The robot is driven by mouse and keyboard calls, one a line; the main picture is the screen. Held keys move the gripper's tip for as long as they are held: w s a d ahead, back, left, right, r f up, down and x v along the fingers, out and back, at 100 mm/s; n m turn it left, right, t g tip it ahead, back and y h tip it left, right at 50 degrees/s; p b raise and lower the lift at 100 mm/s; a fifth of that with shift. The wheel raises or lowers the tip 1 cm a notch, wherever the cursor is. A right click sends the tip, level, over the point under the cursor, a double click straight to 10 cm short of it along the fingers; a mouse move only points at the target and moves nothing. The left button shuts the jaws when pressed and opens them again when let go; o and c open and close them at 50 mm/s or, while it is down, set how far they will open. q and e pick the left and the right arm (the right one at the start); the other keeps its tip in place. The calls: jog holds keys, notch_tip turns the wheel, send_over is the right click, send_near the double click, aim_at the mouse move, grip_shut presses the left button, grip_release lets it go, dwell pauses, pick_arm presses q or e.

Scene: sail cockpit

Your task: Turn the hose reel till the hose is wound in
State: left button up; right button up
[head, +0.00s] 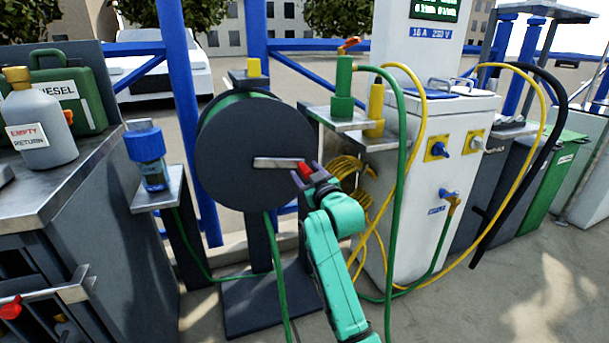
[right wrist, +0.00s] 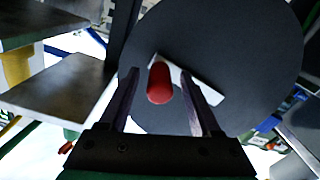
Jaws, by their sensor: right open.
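The hose reel (head: 230,165) is a dark grey disc on a post, with green hose wound behind its face. A pale metal crank arm (head: 278,162) runs from its centre to the right and ends in a red handle (head: 305,171). My right gripper (head: 312,178) is at the handle. In the right wrist view the red handle (right wrist: 160,83) stands between the two open fingers, with gaps on both sides. Green hose (head: 275,270) hangs from the reel to the ground. My left gripper is not in view.
A white power pedestal (head: 440,170) with yellow cables (head: 350,175) stands to the right. A metal shelf (head: 345,118) with a green hose fitting (head: 343,95) is close above my right gripper. A bench with a grey bottle (head: 38,125) is at left, and a blue-capped jar (head: 148,160) stands beside the reel.

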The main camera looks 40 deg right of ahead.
jog(key=shift+w+d, duration=0.25)
jog(key=shift+w, duration=0.45)
grip_shut()
dwell(0.9)
